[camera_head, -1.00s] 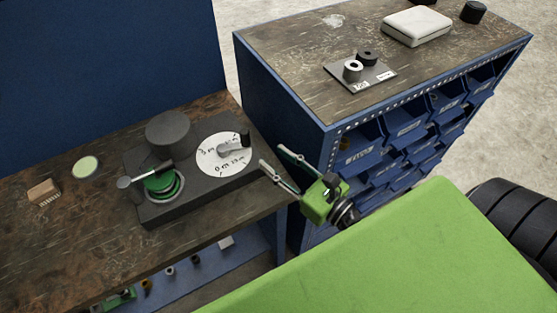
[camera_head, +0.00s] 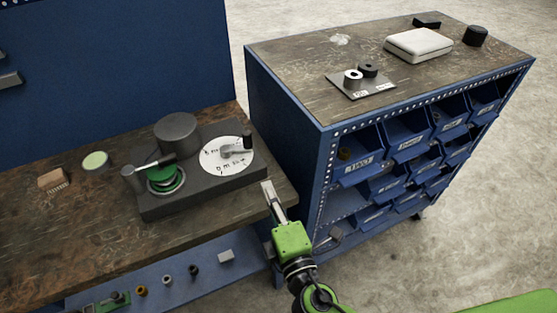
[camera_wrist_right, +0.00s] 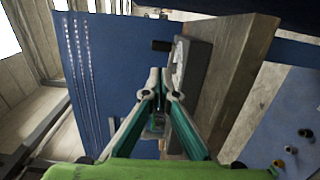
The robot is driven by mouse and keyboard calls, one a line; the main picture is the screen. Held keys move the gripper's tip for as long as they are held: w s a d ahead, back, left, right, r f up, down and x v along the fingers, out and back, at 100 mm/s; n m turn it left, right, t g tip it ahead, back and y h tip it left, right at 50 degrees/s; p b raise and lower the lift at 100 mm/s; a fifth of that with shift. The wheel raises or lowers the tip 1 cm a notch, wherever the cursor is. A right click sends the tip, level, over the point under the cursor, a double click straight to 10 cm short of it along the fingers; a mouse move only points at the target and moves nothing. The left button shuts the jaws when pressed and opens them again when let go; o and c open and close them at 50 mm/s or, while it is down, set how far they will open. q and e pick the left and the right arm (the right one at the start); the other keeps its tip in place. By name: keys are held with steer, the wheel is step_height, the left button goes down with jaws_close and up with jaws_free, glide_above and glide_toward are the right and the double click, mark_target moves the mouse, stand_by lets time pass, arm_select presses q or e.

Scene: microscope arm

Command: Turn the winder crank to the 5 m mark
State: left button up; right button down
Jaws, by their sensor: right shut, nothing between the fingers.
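The winder (camera_head: 200,195) is a dark grey block on the wooden workbench, with a green spool (camera_head: 165,180) at its left and a dark cylinder (camera_head: 176,133) behind. Its white dial (camera_head: 214,163) carries printed marks, too small to read surely. The crank (camera_head: 235,149) lies over the dial, with its dark upright knob (camera_head: 247,138) at the right edge. My right gripper (camera_head: 268,188) is shut and empty, in front of and right of the winder, apart from it. In the right wrist view its fingertips (camera_wrist_right: 159,74) meet below the dark knob (camera_wrist_right: 161,45). My left gripper is out of view.
A blue cabinet (camera_head: 285,120) with label-fronted bins stands right of the bench. On it are a plate with two rings (camera_head: 362,84) and a white case (camera_head: 419,44). A lower shelf (camera_head: 165,290) holds small parts. A wooden block (camera_head: 52,180) lies left.

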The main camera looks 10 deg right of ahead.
steer(key=p, duration=0.4)
glide_toward(248, 142)
steer(key=w, duration=0.3)
steer(key=w+a, duration=0.1)
steer(key=w, duration=0.2)
steer(key=shift+w+a, duration=0.15)
steer(key=shift+w, duration=0.25)
